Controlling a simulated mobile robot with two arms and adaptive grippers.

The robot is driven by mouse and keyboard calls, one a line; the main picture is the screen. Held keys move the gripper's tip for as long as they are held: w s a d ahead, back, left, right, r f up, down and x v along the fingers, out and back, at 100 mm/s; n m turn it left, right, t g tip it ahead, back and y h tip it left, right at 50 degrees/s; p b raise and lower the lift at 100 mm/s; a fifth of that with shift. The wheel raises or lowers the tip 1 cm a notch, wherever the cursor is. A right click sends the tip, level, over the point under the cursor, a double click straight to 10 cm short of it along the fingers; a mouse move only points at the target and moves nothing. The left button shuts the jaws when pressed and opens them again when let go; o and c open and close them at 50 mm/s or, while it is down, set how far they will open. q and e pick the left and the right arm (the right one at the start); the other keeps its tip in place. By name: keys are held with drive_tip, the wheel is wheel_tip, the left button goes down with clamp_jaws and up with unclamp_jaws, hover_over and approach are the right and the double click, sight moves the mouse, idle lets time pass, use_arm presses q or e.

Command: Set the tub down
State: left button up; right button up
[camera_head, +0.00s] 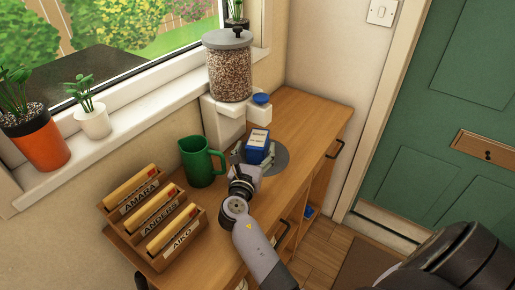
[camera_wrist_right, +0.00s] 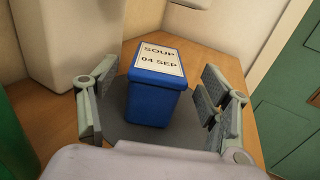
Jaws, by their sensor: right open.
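A blue tub (camera_head: 256,147) with a white label stands upright on a round grey mat (camera_head: 279,160) on the wooden counter. In the right wrist view the tub (camera_wrist_right: 153,98) shows the label "SOUP 04 SEP" on its lid, and the grey mat (camera_wrist_right: 122,132) lies beneath it. My right gripper (camera_head: 254,157) is at the tub, with its arm coming in from below. In the right wrist view its fingers (camera_wrist_right: 156,105) are open, one on each side of the tub, with gaps between them and the tub. My left gripper is not in view.
A green jug (camera_head: 202,162) stands left of the tub, near wooden holders with name labels (camera_head: 155,222). A dispenser with a clear jar (camera_head: 229,70) stands behind the tub. The counter (camera_head: 310,118) is clear at the back right. A green door (camera_head: 455,110) is at the right.

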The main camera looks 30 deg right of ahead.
sight(261, 129)
drive_tip(key=x, duration=0.5)
drive_tip(key=shift+w+d, duration=0.1)
drive_tip(key=shift+w, duration=0.05)
drive_tip(key=shift+c, duration=0.2)
drive_tip(key=shift+r, duration=0.1)
drive_tip(key=c, duration=1.6)
